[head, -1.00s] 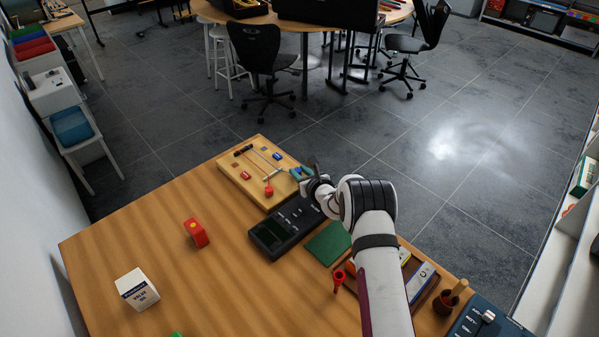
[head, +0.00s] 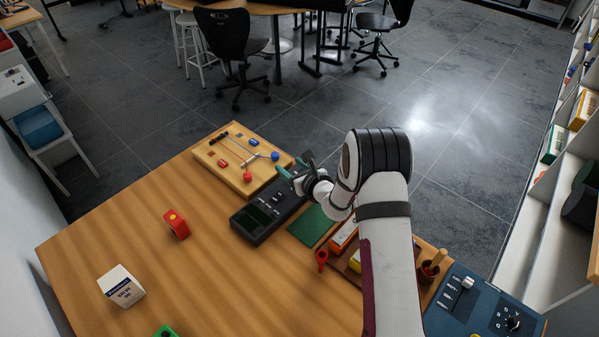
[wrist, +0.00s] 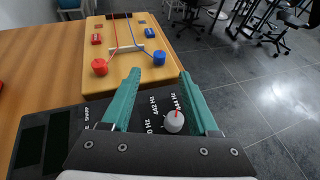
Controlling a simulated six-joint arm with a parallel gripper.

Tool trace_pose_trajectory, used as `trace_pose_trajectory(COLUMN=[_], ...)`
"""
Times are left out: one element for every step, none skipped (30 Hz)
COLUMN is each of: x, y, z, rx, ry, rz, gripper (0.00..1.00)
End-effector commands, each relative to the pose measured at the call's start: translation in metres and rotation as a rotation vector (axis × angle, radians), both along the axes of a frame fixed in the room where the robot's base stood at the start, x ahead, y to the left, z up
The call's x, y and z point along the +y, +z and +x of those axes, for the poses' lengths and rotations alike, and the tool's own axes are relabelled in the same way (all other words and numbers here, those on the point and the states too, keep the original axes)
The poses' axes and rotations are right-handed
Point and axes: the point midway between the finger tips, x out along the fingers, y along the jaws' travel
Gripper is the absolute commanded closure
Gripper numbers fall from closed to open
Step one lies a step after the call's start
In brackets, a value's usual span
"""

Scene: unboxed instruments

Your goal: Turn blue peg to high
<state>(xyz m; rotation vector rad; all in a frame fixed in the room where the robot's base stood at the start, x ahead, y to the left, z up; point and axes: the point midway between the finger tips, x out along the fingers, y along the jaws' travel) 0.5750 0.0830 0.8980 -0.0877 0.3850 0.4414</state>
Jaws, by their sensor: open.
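The wooden board (head: 218,161) lies at the table's far edge, with two strings running to a pale bar. The blue peg (head: 275,156) stands at its right near corner; it also shows in the wrist view (wrist: 159,57). The red peg (head: 247,177) stands to its left, also in the wrist view (wrist: 99,67). My gripper (head: 294,163) is open and empty, its teal fingers spread. In the wrist view (wrist: 160,73) the blue peg appears between and just beyond the fingertips, apart from both. Small red (wrist: 96,39) and blue (wrist: 149,33) blocks sit beyond the pegs.
A black device (head: 262,219) with a grey knob (wrist: 173,122) and Hz markings lies below my gripper. A green mat (head: 309,227) is beside it. A red box (head: 176,225) and a white carton (head: 121,287) stand left.

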Motion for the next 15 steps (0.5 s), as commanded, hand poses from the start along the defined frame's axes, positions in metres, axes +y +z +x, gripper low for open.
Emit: trace_pose_trajectory(x=[-0.006, -0.01, -0.013, -0.015, -0.018, -0.02, -0.021, -0.022, -0.023, -0.023, -0.024, -0.024, -0.024, -0.024, -0.024], y=[0.006, 0.009, 0.012, 0.015, 0.017, 0.019, 0.02, 0.021, 0.022, 0.023, 0.023, 0.023, 0.023, 0.023, 0.023], z=[-0.011, -0.018, -0.026, -0.031, -0.035, -0.04, -0.044, -0.046, -0.048, -0.049, -0.05, -0.051, -0.051, -0.051, -0.05], rx=[0.001, 0.0, 0.0, 0.001, 0.0, -0.001, 0.001, 0.001, 0.0, 0.0, 0.0, 0.0, 0.0, 0.0, 0.0], ry=[-0.003, -0.003, -0.001, -0.001, -0.002, -0.001, 0.0, 0.0, 0.0, 0.0, 0.0, 0.0, 0.0, 0.0, 0.0], rz=[0.001, 0.0, 0.0, 0.0, 0.0, 0.0, 0.0, 0.0, 0.0, 0.0, 0.0, 0.0, 0.0, 0.0, 0.0], gripper=[0.4, 0.4, 0.4, 0.4, 0.4, 0.4, 0.4, 0.4, 0.4, 0.4, 0.4, 0.4, 0.4, 0.4, 0.4])
